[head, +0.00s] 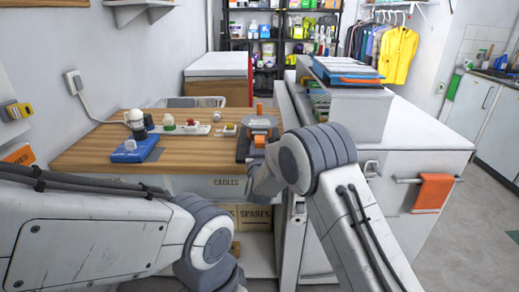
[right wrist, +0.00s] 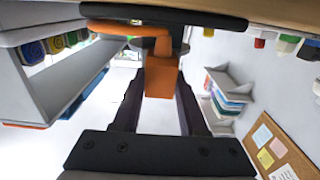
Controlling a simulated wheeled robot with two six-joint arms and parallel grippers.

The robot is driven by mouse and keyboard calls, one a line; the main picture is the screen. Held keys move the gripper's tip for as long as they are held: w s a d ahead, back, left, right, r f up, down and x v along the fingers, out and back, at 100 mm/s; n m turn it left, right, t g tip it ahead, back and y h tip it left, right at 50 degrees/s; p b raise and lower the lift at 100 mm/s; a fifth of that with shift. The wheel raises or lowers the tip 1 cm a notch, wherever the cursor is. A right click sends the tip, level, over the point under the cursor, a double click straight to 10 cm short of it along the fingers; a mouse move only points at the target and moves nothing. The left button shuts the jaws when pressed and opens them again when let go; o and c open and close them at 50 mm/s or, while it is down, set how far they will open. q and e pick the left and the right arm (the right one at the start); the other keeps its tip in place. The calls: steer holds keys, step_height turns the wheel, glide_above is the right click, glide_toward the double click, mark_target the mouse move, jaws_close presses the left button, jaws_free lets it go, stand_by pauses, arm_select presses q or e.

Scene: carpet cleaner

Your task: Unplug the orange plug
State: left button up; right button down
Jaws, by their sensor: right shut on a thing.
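The orange plug (right wrist: 162,76) sits between the two dark fingers of my right gripper (right wrist: 161,90) in the right wrist view, and the gripper is shut on it. A dark grey device (head: 259,124) stands on the right end of the wooden table. In the head view the orange plug (head: 259,141) shows at its near side, just beyond my right gripper, whose fingers are mostly hidden by my right arm. I cannot tell whether the plug is seated in a socket. My left arm reaches in from the left; its gripper does not show.
The wooden table (head: 85,158) holds a blue device (head: 136,148) and a white power strip (head: 181,130) with several plugs. A white cabinet (head: 390,150) stands close on the right, with an orange towel (head: 433,193) on its rail. Open shelving is below the table.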

steer(key=shift+w, duration=0.15)
steer(key=shift+c, duration=1.8)
jaws_free()
steer(key=s+b, duration=0.1)
steer(key=s, duration=0.9)
steer(key=shift+s, duration=0.25)
